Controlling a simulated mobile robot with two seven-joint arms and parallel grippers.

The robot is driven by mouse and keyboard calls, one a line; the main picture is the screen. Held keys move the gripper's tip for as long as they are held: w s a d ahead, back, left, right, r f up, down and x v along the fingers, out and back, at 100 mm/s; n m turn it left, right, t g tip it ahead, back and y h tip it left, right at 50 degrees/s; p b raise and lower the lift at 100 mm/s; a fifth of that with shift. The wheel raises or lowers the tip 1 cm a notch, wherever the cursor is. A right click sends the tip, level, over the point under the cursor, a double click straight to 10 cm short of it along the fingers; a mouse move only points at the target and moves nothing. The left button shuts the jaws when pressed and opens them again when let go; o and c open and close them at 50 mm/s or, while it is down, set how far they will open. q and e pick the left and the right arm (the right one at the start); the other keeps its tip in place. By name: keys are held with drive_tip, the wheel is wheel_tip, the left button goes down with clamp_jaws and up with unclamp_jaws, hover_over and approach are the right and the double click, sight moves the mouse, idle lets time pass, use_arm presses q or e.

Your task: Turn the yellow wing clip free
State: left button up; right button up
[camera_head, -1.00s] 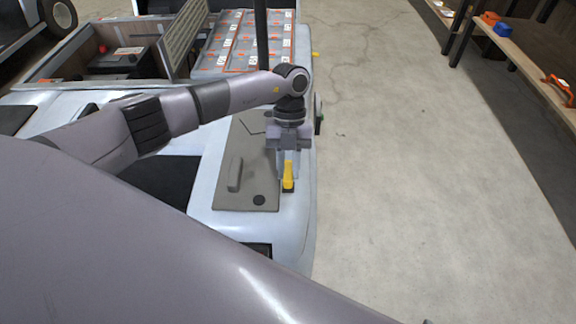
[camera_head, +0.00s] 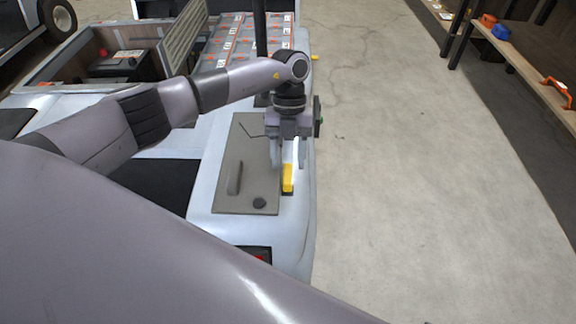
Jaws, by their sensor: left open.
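The yellow wing clip (camera_head: 288,180) sits at the right edge of the grey panel (camera_head: 228,175) on the pale blue cart body (camera_head: 295,225). It looks like a short upright yellow block along the panel edge. My left gripper (camera_head: 289,160) points down just above and behind the clip, fingers spread apart with nothing between them. Whether a fingertip still touches the clip I cannot tell. My right gripper is not in view.
A dark post (camera_head: 260,35) rises behind my wrist. An open bay with a black battery (camera_head: 125,65) lies at upper left. The floor right of the cart is clear.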

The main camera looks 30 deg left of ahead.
sight(288, 164)
use_arm(q)
drive_tip(key=shift+v, duration=1.9)
drive_tip(key=shift+s, duration=0.1)
